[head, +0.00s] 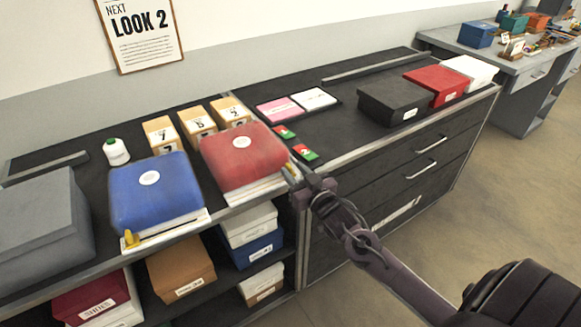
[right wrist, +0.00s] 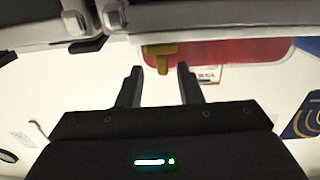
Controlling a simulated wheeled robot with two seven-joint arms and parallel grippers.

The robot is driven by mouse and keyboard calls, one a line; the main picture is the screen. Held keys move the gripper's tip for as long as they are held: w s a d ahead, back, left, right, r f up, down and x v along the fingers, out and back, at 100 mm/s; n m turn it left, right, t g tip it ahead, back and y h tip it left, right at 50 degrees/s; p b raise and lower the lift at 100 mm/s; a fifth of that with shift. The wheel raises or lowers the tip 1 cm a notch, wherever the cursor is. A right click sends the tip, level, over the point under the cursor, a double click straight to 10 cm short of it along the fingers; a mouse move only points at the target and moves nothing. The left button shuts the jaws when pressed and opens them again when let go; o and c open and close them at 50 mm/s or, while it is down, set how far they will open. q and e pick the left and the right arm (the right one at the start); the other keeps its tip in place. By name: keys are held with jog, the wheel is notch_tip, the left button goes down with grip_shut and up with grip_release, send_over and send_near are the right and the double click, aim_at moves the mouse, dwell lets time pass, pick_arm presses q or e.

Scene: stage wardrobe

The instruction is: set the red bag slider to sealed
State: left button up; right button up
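The red bag (head: 245,155) lies on the dark counter, with a white round patch on top and a pale strip along its front edge. Its yellow slider (right wrist: 160,55) shows clearly in the right wrist view, against the red of the bag (right wrist: 220,50). In the head view the slider is at the strip's right end, partly hidden by my right gripper. My right gripper (right wrist: 158,75) is open, with one finger on each side of the slider's tip and visible gaps between. My left gripper is not in view.
A blue bag (head: 155,190) with its own yellow slider (head: 130,238) lies left of the red bag. Numbered wooden blocks (head: 197,122) stand behind. Red-and-green cards (head: 305,152) lie to the right, close to my gripper. Boxes (head: 250,224) fill the shelf below.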

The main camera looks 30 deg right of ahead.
jog(key=s, duration=0.5)
jog(key=shift+w, duration=0.1)
dwell(0.3)
jog(key=s+f+g, duration=0.3)
jog(key=s+f, duration=0.1)
jog(key=f, duration=0.8)
jog(key=s+f+g+h, duration=0.1)
jog(key=s+f+g, duration=0.25)
jog(key=f, duration=0.75)
jog(key=s+f+g, duration=0.2)
jog(key=s+f, duration=0.3)
jog(key=f, duration=0.7)
jog(key=s+a+f+g, duration=0.2)
jog(key=s+f, duration=0.4)
jog(key=s, duration=0.4)
jog(key=s+a+f+n+g, duration=0.1)
jog(key=s+a+f+g, duration=0.2)
jog(key=s+f, duration=0.3)
jog(key=s+a+f+n+g+y, duration=0.1)
jog(key=s+a+f+g, duration=0.2)
jog(key=s, duration=1.1)
notch_tip(320, 180, down, 4)
jog(key=shift+a+r+p, duration=0.1)
jog(key=shift+a+p, duration=0.2)
jog(key=shift+a, duration=0.65)
jog(key=shift+w+g, duration=0.1)
jog(key=shift+g, duration=0.15)
